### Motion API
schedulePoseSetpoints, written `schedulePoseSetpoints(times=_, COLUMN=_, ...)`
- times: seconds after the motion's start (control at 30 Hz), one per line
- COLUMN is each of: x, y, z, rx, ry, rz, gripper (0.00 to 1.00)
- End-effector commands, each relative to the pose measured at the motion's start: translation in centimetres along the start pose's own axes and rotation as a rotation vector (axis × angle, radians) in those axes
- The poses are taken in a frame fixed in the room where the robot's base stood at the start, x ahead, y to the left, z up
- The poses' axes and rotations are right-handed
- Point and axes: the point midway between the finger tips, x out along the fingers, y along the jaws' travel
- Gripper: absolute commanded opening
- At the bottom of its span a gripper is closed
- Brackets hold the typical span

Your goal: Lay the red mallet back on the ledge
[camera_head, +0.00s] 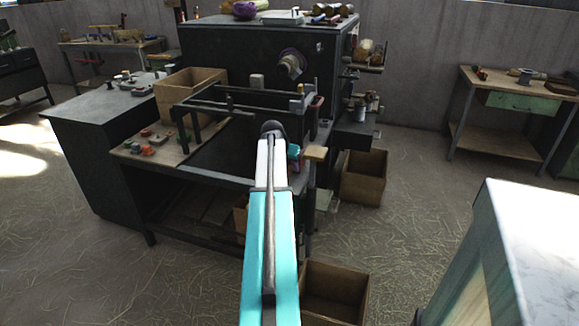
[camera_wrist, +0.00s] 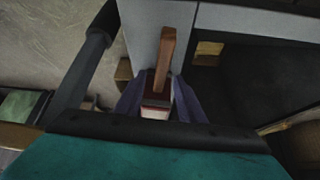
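The red mallet shows in the wrist view as a reddish-brown wooden handle (camera_wrist: 165,58) with a red-and-pale block (camera_wrist: 156,103) at its near end. My gripper (camera_wrist: 158,92) has its two dark purple fingers on either side of that block, apparently shut on it. The handle points away from my gripper, over a grey surface (camera_wrist: 145,28). In the head view my arm's end hides most of the gripper and mallet. A small pale wooden piece (camera_head: 316,153) sticks out at the machine's right front; I cannot tell whether it is the ledge.
The dark winding machine (camera_head: 250,55) stands ahead, with a frame of bars in front. A bench (camera_head: 125,150) with small parts is at its left. Open wooden boxes stand on the floor at right (camera_head: 362,180) and in front (camera_head: 335,292). A pale cabinet (camera_head: 540,235) is near right.

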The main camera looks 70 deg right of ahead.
Motion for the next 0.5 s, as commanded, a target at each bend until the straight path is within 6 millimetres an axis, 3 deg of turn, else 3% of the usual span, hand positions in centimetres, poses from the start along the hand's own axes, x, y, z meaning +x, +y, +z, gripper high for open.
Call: schedulePoseSetpoints(times=0.5, x=-7.0, y=0.0, z=0.0, rx=0.0, ry=0.003, rz=-0.001, gripper=0.36)
